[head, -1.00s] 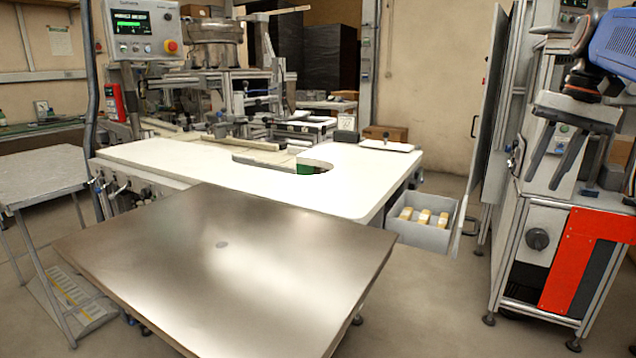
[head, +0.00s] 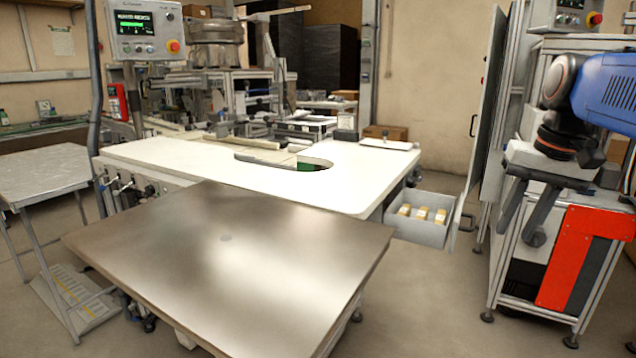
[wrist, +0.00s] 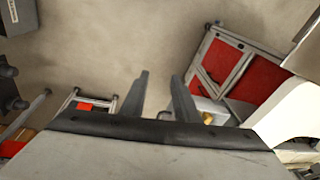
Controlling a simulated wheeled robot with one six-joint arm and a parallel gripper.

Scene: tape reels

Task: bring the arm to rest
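My gripper (head: 520,232) hangs at the right side of the head view, below my blue arm, with its fingers pointing down. It is in front of the metal-framed machine stand at the right. In the wrist view my gripper (wrist: 159,78) shows two dark fingers set apart, with bare floor visible between them. Nothing is held between the fingers. My arm is raised clear of the tables.
A bare brown metal table (head: 290,235) stands in front, with a white worktable (head: 200,160) behind it. An open grey drawer (head: 420,230) holds several yellowish items. A red panel (head: 580,258) is on the right stand. Floor is free between the drawer and that stand.

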